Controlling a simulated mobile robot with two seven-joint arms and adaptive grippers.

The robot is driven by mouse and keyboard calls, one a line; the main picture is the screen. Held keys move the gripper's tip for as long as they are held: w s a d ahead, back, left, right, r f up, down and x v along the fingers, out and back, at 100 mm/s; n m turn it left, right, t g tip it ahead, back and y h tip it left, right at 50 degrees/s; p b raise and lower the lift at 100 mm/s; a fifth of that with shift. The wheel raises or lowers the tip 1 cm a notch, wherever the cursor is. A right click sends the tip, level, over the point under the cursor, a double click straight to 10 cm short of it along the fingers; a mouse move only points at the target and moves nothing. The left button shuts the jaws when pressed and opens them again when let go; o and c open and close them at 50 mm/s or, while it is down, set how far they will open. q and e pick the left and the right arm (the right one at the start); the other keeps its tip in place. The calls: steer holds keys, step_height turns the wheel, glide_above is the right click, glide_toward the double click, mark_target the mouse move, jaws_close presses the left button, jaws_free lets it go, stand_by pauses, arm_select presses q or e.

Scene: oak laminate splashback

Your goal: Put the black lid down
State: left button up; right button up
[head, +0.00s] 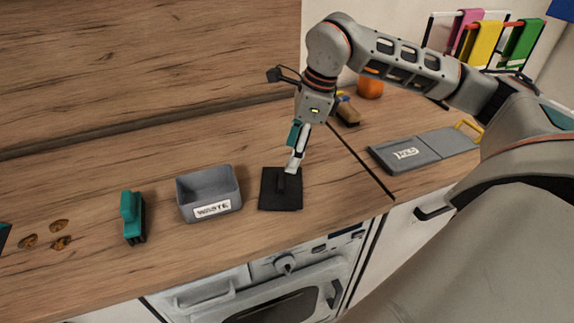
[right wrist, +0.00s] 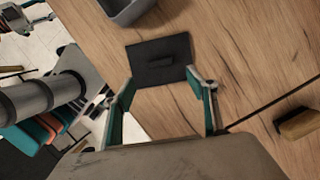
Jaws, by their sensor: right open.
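The black lid (head: 281,190) is a dark square plate with a raised bar handle. It lies flat on the wooden counter near its front edge, just right of the grey bin. It also shows in the right wrist view (right wrist: 150,72), with its handle facing up. My right gripper (head: 293,168) is over the lid, its fingers pointing down at the handle. In the right wrist view its two teal-padded fingers (right wrist: 162,76) are spread apart with nothing between them, and the lid lies beyond the tips. Whether a finger touches the handle I cannot tell.
A grey bin (head: 209,192) labelled WASTE stands left of the lid, then a teal-handled brush (head: 132,217) and several brown scraps (head: 59,243). A grey board (head: 425,149), an orange object (head: 370,88) and a wooden brush (right wrist: 300,122) are to the right. The counter's front edge is close.

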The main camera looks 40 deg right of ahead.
steer(key=shift+v, duration=1.55)
